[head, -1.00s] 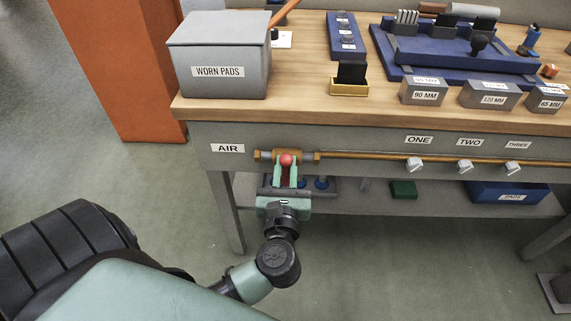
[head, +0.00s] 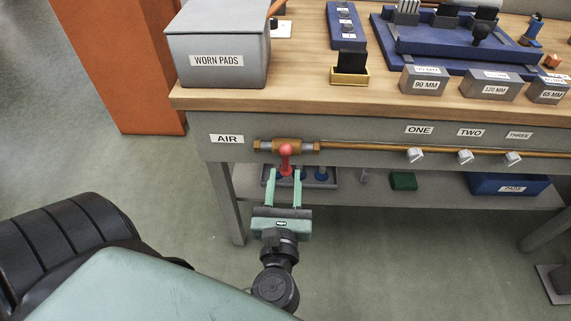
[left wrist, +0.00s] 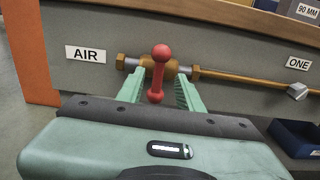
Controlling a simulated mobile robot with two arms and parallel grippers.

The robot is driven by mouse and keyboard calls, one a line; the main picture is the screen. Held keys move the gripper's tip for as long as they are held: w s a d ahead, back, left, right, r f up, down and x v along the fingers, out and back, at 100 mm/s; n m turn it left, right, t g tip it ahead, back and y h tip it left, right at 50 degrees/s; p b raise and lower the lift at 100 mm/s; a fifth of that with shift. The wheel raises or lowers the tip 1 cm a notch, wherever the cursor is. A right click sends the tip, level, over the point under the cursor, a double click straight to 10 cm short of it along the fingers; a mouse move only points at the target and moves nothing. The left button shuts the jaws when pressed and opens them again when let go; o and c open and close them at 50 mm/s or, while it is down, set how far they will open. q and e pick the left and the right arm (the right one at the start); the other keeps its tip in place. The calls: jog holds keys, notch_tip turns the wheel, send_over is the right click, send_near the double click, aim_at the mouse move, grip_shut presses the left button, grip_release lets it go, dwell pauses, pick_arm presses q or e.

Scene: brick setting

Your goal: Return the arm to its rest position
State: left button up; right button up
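My left gripper (head: 284,190) is open below the air valve on the bench front, with its two green fingers spread apart. The valve has a brass body (head: 268,146) and a red handle (head: 286,158) that hangs downward. In the left wrist view the red handle (left wrist: 160,72) shows between the open fingertips (left wrist: 159,88), and I see neither finger touching it. The AIR label (head: 227,139) is left of the valve. My right gripper is not in view.
The wooden bench (head: 215,99) holds a grey WORN PADS box (head: 215,40), blocks and a blue tray. A brass pipe (head: 370,149) runs right to several small taps. Below is a shelf with a blue PADS bin (head: 490,184). The floor (head: 340,270) in front is clear.

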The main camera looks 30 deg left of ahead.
pick_arm(q)
jog(key=shift+s+d, duration=0.25)
jog(key=shift+s, duration=0.2)
